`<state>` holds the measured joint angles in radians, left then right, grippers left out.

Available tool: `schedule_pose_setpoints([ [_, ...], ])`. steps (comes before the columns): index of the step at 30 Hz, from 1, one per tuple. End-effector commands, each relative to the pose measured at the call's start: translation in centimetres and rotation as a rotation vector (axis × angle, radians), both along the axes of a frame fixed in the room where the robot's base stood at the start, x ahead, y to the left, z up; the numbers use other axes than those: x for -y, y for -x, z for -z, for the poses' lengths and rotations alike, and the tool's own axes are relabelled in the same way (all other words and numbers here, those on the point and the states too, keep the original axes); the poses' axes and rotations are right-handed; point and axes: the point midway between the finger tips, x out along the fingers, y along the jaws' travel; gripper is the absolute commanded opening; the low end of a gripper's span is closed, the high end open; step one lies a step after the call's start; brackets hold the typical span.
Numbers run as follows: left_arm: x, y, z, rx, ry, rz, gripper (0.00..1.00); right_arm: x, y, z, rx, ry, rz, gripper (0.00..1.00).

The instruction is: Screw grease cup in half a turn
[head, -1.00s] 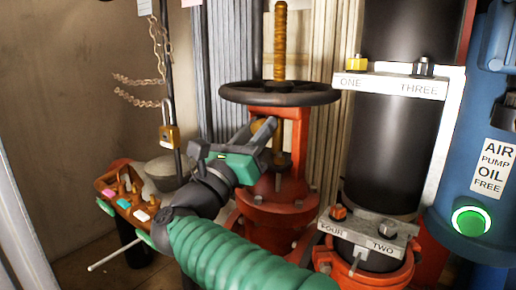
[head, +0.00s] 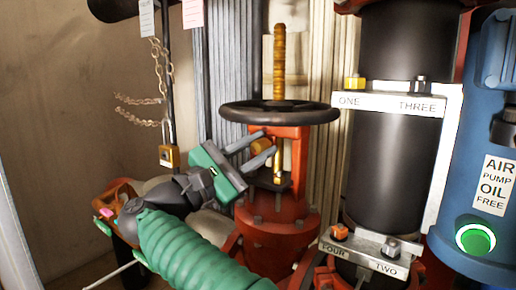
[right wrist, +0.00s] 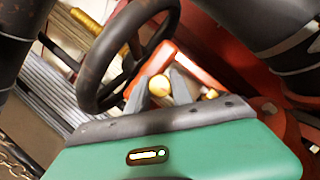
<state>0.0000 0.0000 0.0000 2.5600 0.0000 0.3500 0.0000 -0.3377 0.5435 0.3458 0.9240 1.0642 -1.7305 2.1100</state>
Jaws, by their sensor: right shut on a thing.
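The grease cup is a round brass cap (head: 261,148) on the red valve body (head: 273,230), just under the black handwheel (head: 280,112). My right gripper (head: 260,149) reaches it from the left, its two grey fingers on either side of the cup. The jaws are shut on it. In the right wrist view the cup (right wrist: 158,88) shows end-on between the fingertips (right wrist: 159,90). Its threaded end is hidden. My left gripper is not in view.
The brass stem (head: 279,55) rises through the handwheel close above my fingers. A padlock (head: 169,156) on a post and an orange tool tray (head: 118,198) are at left. A black pipe with label plates (head: 392,101) and a blue pump (head: 487,130) stand at right.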

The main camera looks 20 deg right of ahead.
Motion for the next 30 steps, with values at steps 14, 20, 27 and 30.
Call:
schedule_pose_setpoints([
  [14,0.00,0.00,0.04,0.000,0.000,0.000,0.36,-0.08,-0.17,0.33,0.072,-0.064,-0.002,0.00],
  [20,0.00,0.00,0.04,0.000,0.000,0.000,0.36,-0.10,-0.16,0.32,0.072,-0.065,-0.003,0.00],
  [27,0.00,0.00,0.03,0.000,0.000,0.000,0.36,-0.11,-0.10,0.21,0.074,-0.063,-0.003,0.36],
  [30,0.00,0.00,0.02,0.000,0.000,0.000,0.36,-0.09,-0.03,0.09,0.076,-0.063,-0.002,0.36],
])
